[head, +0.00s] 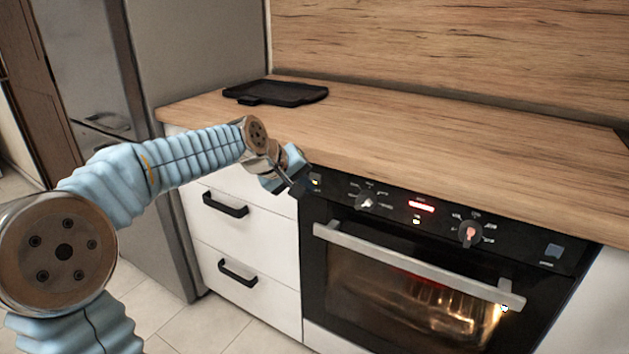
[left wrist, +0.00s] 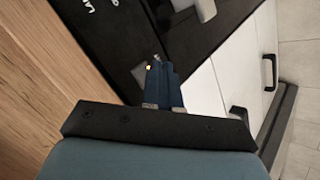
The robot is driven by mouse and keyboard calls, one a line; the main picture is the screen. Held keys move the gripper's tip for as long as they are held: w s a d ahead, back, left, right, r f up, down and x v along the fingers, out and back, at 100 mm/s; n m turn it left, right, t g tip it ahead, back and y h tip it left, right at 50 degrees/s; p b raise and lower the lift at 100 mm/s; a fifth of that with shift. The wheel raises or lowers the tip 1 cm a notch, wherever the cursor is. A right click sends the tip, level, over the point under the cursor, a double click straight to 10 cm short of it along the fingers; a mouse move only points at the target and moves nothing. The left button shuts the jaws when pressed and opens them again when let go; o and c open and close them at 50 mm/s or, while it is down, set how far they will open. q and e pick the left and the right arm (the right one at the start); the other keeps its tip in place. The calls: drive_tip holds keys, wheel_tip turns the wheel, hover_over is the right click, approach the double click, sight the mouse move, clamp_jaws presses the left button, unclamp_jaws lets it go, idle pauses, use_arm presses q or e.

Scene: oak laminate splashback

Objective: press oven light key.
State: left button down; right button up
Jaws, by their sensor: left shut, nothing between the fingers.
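The black oven control panel (head: 395,208) runs along the front under the worktop. A square key (head: 553,251) sits at the right end. My left gripper (head: 303,187) is shut and empty, its tips right beside the left-end key. In the left wrist view the shut fingers (left wrist: 158,65) reach the panel, and a small glowing spot (left wrist: 149,67) shows at their tips. I cannot tell whether they touch the key. The oven's inside (head: 400,300) glows warm.
Two knobs, the left (head: 367,201) and the right (head: 470,233), flank a red display (head: 421,206). The oven handle (head: 415,263) sticks out below. White drawers (head: 245,210) with black handles stand left of the oven. A black tray (head: 275,92) lies on the wooden worktop.

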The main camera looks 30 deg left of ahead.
use_arm(q)
drive_tip(key=s+b, duration=0.1)
drive_tip(key=s, duration=0.2)
drive_tip(key=s+b, duration=0.1)
drive_tip(key=s, duration=0.2)
drive_tip(key=shift+a, duration=0.2)
